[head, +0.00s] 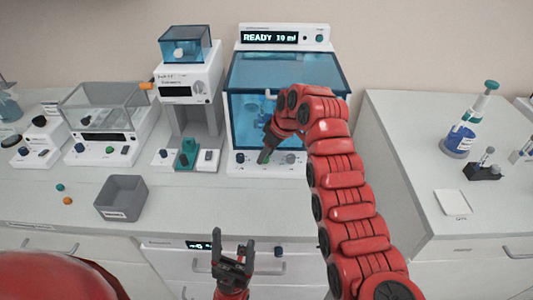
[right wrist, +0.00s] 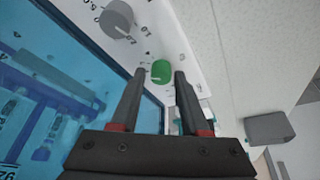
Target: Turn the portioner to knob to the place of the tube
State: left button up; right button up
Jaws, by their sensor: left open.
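The portioner (head: 318,100) is a white machine with a blue see-through front and a display reading "READY 10 ml". A green knob (right wrist: 161,71) and a larger grey knob (right wrist: 117,18) with a printed scale sit on its front panel; the grey knob also shows in the head view (head: 290,158). My right gripper (right wrist: 160,77) is open at the panel, its fingertips on either side of the green knob with small gaps visible. Blue tube-like shapes (right wrist: 45,140) show behind the glass. My left gripper (head: 233,262) is open and empty, low in front of the counter.
A white dispenser (head: 188,85), a clear-lidded balance (head: 103,110) and a grey bin (head: 121,198) stand left of the portioner. Two small caps lie left of the bin. The right counter holds a blue bottle (head: 459,140) and a white pad (head: 452,203). The counter's front middle is clear.

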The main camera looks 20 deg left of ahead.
jog(key=shift+o, duration=0.9)
jog(key=p+v, duration=1.5)
jog(key=v, duration=0.2)
jog(key=shift+r+p, duration=0.2)
jog(key=shift+p, duration=0.1)
jog(key=shift+s+d+f, duration=0.1)
jog(key=shift+s+f, duration=0.05)
jog(key=shift+s, duration=0.05)
